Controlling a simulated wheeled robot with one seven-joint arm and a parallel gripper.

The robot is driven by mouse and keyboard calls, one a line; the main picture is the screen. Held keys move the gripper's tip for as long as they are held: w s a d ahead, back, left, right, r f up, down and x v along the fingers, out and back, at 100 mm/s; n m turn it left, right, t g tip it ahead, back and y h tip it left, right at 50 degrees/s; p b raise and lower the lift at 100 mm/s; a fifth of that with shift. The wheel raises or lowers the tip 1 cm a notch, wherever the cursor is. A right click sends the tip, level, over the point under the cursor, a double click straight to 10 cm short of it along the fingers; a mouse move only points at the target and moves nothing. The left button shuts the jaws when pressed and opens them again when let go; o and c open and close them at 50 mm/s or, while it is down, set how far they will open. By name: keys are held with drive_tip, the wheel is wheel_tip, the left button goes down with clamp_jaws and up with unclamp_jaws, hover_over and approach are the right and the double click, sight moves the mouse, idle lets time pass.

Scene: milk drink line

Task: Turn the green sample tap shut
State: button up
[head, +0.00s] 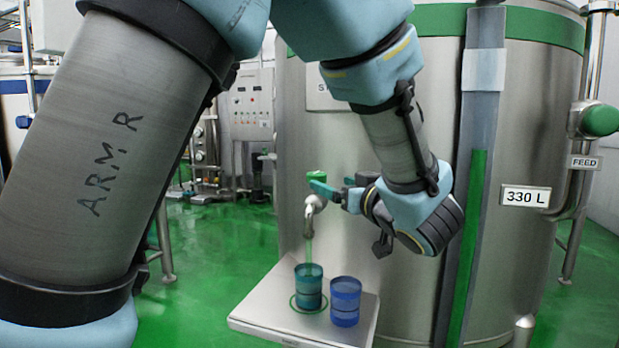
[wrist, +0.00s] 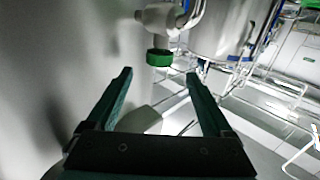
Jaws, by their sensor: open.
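The sample tap (head: 315,204) sticks out from the front of the steel tank, with a green handle (head: 316,177) on top. A thin greenish stream (head: 308,250) runs from its spout down into a teal cup (head: 308,287). My gripper (head: 334,187) is at the tap's right, at about handle height. In the wrist view, my gripper (wrist: 158,76) has its two fingers spread with nothing between them. The green handle (wrist: 159,58) shows just beyond the fingertips, roughly centred between them. I cannot tell whether either finger touches it.
A steel shelf (head: 262,315) under the tap bears the teal cup and a blue cup (head: 345,302). The tank (head: 400,290) fills the space behind, with a level gauge (head: 470,230), a 330 L label (head: 525,197) and a FEED pipe (head: 575,200) at the right.

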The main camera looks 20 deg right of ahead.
sight(321, 179)
drive_tip(key=w+p, duration=0.1)
drive_tip(key=w, duration=0.7)
drive_tip(key=shift+w+a, duration=0.1)
drive_tip(key=shift+w, duration=0.3)
drive_tip(key=shift+c, duration=0.3)
clamp_jaws()
